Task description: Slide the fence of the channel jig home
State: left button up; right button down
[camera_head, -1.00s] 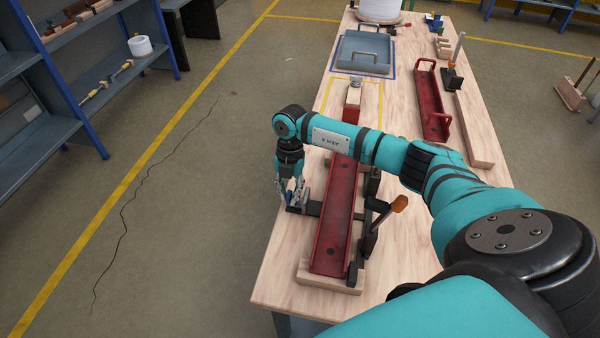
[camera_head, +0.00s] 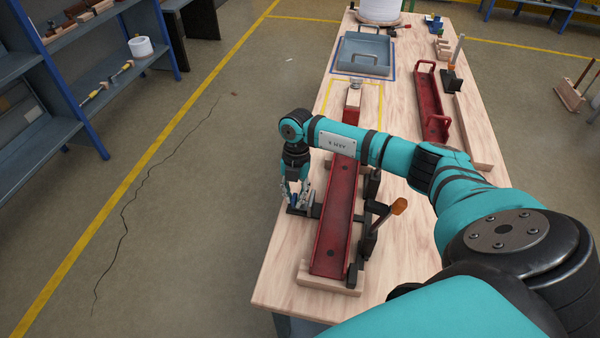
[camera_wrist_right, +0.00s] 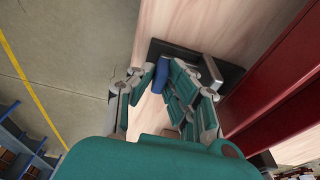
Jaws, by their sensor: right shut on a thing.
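The channel jig has a pale wooden base (camera_head: 328,285) with a long red channel (camera_head: 334,235) lying in it. Dark clamp parts (camera_head: 366,243) and a lever with an orange knob (camera_head: 399,206) stand on its right side. On its left is the dark fence (camera_head: 313,211) with a blue grip (camera_wrist_right: 161,76). My right gripper (camera_head: 300,206) points down over the fence, its fingers shut on the blue grip. In the right wrist view, the dark fence plate (camera_wrist_right: 178,50) reaches close to the red channel wall (camera_wrist_right: 280,80); contact is unclear. My left gripper is out of view.
A second red channel with handles (camera_head: 430,105) lies at the right, beside a wooden strip (camera_head: 473,130). A blue-grey tray (camera_head: 362,55) sits farther back. My right arm passes over the jig. Bare tabletop (camera_head: 283,255) shows left of the jig, near the table's edge.

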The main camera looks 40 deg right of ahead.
jog(key=shift+s+d+p, duration=0.55)
jog(key=shift+s+d, duration=0.3)
jog(key=shift+s, duration=0.15)
jog(key=c, duration=1.3)
grip_release()
jog(key=shift+o, duration=0.3)
notch_tip(320, 180, up, 12)
jog(key=w+d, duration=0.1)
jog(key=shift+w+d, duration=0.2)
jog(key=shift+d, duration=0.05)
jog(key=shift+f, duration=0.1)
